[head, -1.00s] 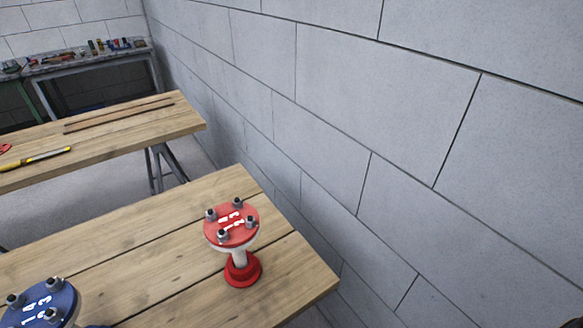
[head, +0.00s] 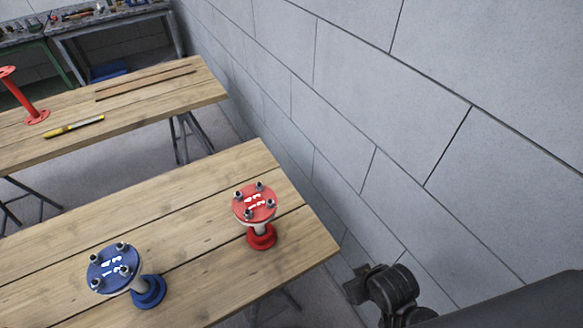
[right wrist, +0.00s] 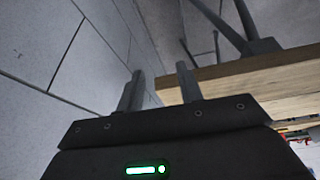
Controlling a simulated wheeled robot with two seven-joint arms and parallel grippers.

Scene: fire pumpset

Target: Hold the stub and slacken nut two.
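Two flanged stubs stand on the near wooden table. The red-topped stub (head: 256,206) has a pale neck and a red base near the table's right end. The blue-topped stub (head: 118,268) has a blue base and stands to its left, nearer to me. Each top flange carries several grey nuts and white numerals, too small to tell surely which nut is two. My right gripper (right wrist: 160,84) is open and empty in the right wrist view, its fingers apart, beside the wall and below a table's edge. My left gripper is not in view.
The near table (head: 190,250) has clear boards around the stubs. A grey block wall (head: 400,110) runs close along the right. A farther table (head: 150,100) holds a yellow-handled tool (head: 74,126) and a red flanged pipe (head: 22,98). Part of my right arm shows at lower right.

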